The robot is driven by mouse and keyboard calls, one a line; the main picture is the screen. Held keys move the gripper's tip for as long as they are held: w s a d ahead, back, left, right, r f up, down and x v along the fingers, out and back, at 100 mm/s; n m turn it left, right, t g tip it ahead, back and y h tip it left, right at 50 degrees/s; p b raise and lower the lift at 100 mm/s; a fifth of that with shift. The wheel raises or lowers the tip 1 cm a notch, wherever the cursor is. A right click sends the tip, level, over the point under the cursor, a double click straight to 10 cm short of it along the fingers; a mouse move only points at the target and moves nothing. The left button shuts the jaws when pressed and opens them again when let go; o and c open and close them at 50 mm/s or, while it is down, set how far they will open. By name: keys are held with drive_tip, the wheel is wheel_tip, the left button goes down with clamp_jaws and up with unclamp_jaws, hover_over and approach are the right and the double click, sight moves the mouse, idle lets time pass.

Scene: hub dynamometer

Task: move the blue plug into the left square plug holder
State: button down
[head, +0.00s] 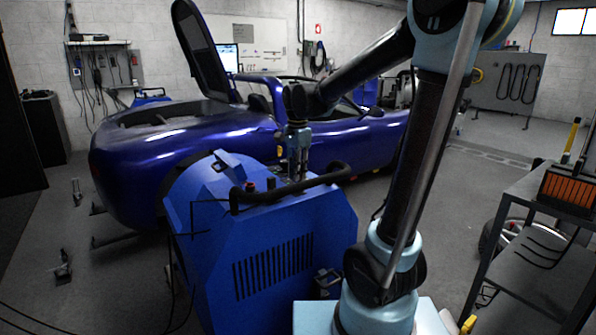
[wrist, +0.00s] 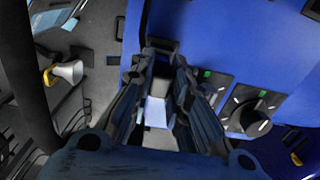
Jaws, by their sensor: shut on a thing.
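My gripper (head: 297,168) points down over the top of the blue machine in the head view. In the wrist view its two dark fingers (wrist: 163,62) are closed in on a thing at their tips, which I take to be the blue plug; it is mostly hidden, and its colour cannot be made out. To the right of the fingers are two dark square holders with green marks on the blue surface. The left holder (wrist: 212,88) is partly behind a finger. The right holder (wrist: 250,105) carries a round black piece (wrist: 257,123).
The blue machine (head: 275,265) has a black bar handle (head: 325,177) and a red knob (head: 249,185) on top, close to my gripper. A blue car (head: 165,150) stands behind it. A dark cart (head: 530,195) is at the right.

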drive_tip(key=shift+f, duration=0.45)
drive_tip(key=c, duration=1.5)
unclamp_jaws()
drive_tip(key=shift+o, duration=0.2)
wheel_tip(320, 180, up, 12)
